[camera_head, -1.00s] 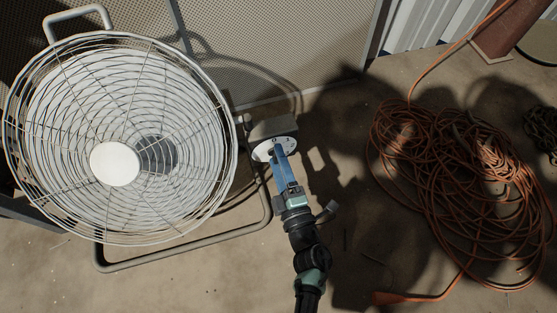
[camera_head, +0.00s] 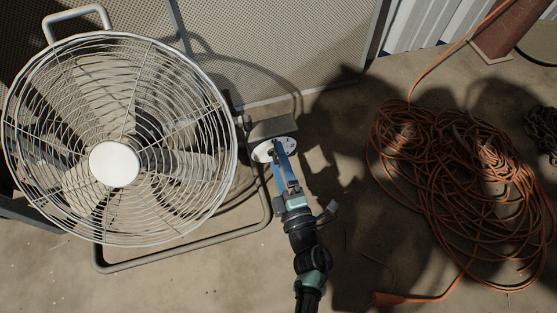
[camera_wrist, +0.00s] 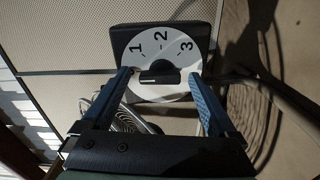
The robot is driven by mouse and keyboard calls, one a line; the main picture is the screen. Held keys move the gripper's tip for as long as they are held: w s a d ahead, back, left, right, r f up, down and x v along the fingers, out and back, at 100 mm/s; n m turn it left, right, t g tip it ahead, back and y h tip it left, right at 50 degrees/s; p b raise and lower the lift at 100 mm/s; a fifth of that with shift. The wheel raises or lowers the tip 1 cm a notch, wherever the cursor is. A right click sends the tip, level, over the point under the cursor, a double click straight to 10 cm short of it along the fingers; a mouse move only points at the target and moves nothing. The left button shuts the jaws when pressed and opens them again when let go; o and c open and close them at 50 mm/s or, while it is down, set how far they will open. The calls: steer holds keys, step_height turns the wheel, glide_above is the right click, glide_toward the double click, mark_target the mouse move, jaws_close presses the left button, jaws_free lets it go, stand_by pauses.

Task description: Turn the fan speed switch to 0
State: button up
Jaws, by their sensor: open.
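The fan speed switch is a grey box (camera_head: 272,127) with a round white dial (camera_head: 260,154) beside the fan (camera_head: 115,165). In the wrist view the dial (camera_wrist: 150,45) shows the numbers 1, 2 and 3. Its black knob (camera_wrist: 160,77) lies about level, with a pale mark on its left half; no 0 can be made out. My gripper (camera_head: 278,150) is at the dial. In the wrist view my gripper (camera_wrist: 160,80) is open, with one blue finger on each side of the knob. I cannot tell whether either finger touches it.
A mesh panel (camera_head: 270,50) stands behind the switch. The fan's tube stand (camera_head: 180,257) runs close to the left of my arm. A large coil of orange cable (camera_head: 460,190) lies on the right. Some bare floor (camera_head: 190,290) shows in front.

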steer(key=p+v, duration=0.5)
steer(key=v, duration=0.8)
steer(key=shift+p, duration=0.35)
